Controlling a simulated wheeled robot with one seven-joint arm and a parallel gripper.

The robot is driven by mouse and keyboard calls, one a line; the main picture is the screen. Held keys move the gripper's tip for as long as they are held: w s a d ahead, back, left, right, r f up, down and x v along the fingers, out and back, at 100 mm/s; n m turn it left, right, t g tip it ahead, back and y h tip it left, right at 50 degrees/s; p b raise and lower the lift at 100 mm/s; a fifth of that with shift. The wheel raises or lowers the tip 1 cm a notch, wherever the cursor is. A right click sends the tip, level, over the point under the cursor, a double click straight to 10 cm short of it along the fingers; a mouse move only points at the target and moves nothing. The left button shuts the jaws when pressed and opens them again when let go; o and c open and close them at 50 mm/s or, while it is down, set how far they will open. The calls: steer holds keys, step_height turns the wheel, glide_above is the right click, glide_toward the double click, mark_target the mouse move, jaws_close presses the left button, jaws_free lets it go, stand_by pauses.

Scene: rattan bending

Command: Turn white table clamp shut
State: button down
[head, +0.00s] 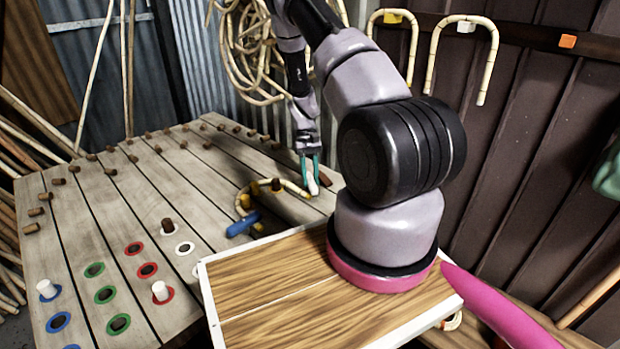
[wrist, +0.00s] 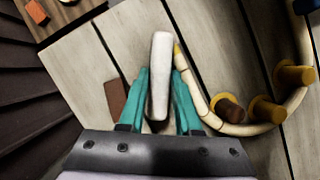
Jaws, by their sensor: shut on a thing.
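The white table clamp (head: 313,184) is an elongated white lever at the far right of the slatted table, partly hidden by my fingers. In the wrist view the white clamp (wrist: 160,62) stands between the two teal fingers of my gripper (wrist: 160,92). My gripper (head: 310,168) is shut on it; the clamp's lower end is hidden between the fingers. A bent rattan cane (head: 283,183) curves away from the clamp around pegs. In the wrist view the cane (wrist: 238,129) has one end beside the clamp, close to the right finger.
A blue clamp (head: 243,223) lies by the cane's other end. Yellow pegs (wrist: 294,75) stand along the bend. A brown block (wrist: 116,98) lies left of my gripper. The table (head: 105,210) carries several pegs and coloured rings. A dark wall (head: 500,150) rises at the right.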

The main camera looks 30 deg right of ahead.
steer(key=m+y, duration=0.1)
steer(key=m, duration=0.1)
steer(key=m+y, duration=0.1)
steer(key=m, duration=0.2)
steer(key=shift+s+d+m+t, duration=0.1)
steer(key=shift+d+m+t, duration=0.1)
steer(key=shift+m+t, duration=0.15)
steer(key=m+t, duration=0.1)
steer(key=m, duration=0.1)
steer(key=m+t+y, duration=0.1)
steer(key=m, duration=0.2)
steer(key=shift+s+m, duration=0.1)
steer(key=shift+m, duration=0.25)
steer(key=c, duration=0.6)
jaws_free()
steer(key=v, duration=1)
steer(key=shift+d+r, duration=0.3)
steer(key=shift+r, duration=0.05)
